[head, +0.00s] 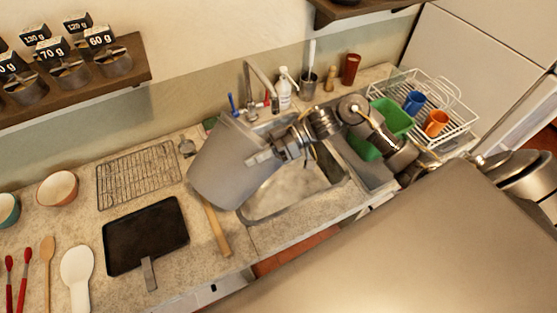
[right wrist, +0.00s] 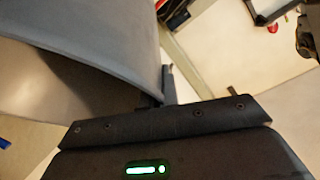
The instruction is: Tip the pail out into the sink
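The grey pail (head: 225,165) hangs in the air over the counter at the left edge of the sink (head: 243,218), partly covering the basin. It is tilted. Its inside does not show clearly in the head view, so I cannot tell what it holds. My right gripper (head: 264,156) reaches in from the right across the sink and is shut on the side of the pail. In the right wrist view the pail's grey wall and curved edge (right wrist: 100,40) fill the upper left, close against the gripper (right wrist: 165,105). My left gripper is not in view.
A faucet (head: 258,82) and a white bottle (head: 284,93) stand behind the sink. A dish rack (head: 455,98) with cups is at the right. A wire rack (head: 140,172) and a black tray (head: 146,236) lie left of the pail. A wall shelf (head: 130,62) is upper left.

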